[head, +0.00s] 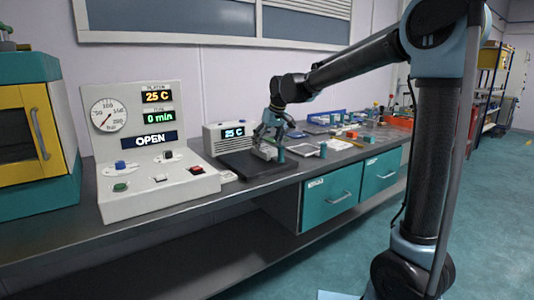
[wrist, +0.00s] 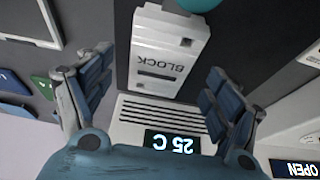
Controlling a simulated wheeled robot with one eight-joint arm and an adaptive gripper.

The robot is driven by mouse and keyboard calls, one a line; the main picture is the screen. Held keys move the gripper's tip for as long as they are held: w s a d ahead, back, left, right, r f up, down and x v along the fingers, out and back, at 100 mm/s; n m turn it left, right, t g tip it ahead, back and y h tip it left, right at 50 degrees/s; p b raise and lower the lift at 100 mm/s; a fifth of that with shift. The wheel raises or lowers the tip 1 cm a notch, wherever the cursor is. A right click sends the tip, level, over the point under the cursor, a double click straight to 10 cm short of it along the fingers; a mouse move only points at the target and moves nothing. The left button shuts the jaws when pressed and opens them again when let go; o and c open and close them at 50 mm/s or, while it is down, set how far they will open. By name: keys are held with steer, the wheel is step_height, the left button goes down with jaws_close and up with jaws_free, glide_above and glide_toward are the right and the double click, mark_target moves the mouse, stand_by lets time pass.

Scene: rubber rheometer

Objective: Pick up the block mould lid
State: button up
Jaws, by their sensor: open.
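The block mould lid (wrist: 168,48) is a pale, box-like piece marked BLOCK, seen upside down in the upper middle of the wrist view. It lies on a dark plate (wrist: 228,62). In the head view a pale block (head: 266,152) shows on the dark plate, partly hidden by my gripper. My gripper (wrist: 150,88) is open, with one blue finger to each side of the lid in the picture. The fingers look apart from the lid, and nothing is held. In the head view my gripper (head: 268,137) is above the dark plate; its height over the lid is hard to tell.
A grey unit reading 25 C (head: 230,136) stands close behind the dark plate. A control panel reading OPEN (head: 150,150) is to the left. A flat tablet-like item (head: 304,150) and a teal post (head: 281,150) are close on the right. Several small items crowd the bench farther right.

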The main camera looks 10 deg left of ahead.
steer(key=shift+x, duration=1)
steer(key=c, duration=1.4)
